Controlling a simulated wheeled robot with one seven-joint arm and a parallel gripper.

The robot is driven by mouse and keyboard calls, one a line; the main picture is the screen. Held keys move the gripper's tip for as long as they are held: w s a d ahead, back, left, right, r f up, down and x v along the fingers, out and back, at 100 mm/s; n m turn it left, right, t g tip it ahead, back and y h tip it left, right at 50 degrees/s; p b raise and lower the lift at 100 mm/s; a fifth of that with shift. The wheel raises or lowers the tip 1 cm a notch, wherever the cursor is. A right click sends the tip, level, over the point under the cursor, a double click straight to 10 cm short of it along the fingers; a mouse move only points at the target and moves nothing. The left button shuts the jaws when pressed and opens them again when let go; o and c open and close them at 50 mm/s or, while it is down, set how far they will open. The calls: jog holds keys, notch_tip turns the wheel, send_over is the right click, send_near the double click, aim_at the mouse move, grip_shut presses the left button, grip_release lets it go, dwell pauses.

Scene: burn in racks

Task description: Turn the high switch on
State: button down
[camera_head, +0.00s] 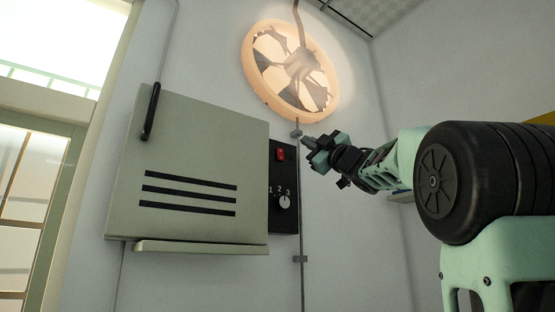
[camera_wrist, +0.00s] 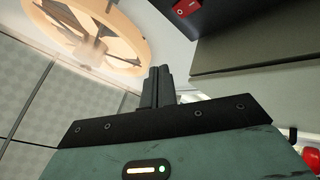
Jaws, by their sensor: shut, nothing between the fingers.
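A red switch (camera_head: 280,154) sits high on a black panel (camera_head: 287,228) on the side of a grey-green wall box. It is the higher control; a round dial (camera_head: 284,202) marked 1, 2, 3 is below it. My gripper (camera_head: 304,139) is shut and empty, a little right of and above the switch, apart from it in the picture. In the wrist view the closed fingers (camera_wrist: 161,72) point up the picture, and the red switch (camera_wrist: 181,12) shows at the top, right of the fingertips. I cannot tell which way the switch is set.
The wall box (camera_head: 190,150) has a black handle (camera_head: 151,111) and dark slots. A lit round fan (camera_head: 291,71) hangs above; it also fills the wrist view's upper left (camera_wrist: 123,52). A thin pipe (camera_head: 301,225) runs down beside the panel. Wall right of it is clear.

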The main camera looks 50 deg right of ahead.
jog(key=shift+w, duration=0.1)
jog(key=p, duration=0.1)
send_near(280, 153)
jog(key=shift+s+r+x, duration=0.15)
jog(key=shift+r+x, duration=0.05)
jog(key=shift+x, duration=1)
jog(key=shift+s+r+x, duration=0.15)
jog(key=shift+x, duration=1)
jog(key=shift+w, duration=0.2)
jog(key=shift+w, duration=0.3)
jog(key=shift+w+d, duration=0.15)
jog(key=shift+w, duration=0.15)
dwell(0.6)
jog(key=shift+s, duration=0.15)
jog(key=shift+s, duration=0.6)
jog(key=shift+s+a+r+b, duration=0.1)
jog(key=shift+s+a+b, duration=0.15)
jog(key=shift+s, duration=0.55)
jog(key=shift+s+a+r+b, duration=0.1)
jog(key=shift+s+a+b, duration=0.15)
jog(key=shift+s, duration=0.55)
jog(key=shift+s+a+r+b, duration=0.1)
jog(key=shift+s+a+b, duration=0.15)
jog(key=shift+s, duration=0.55)
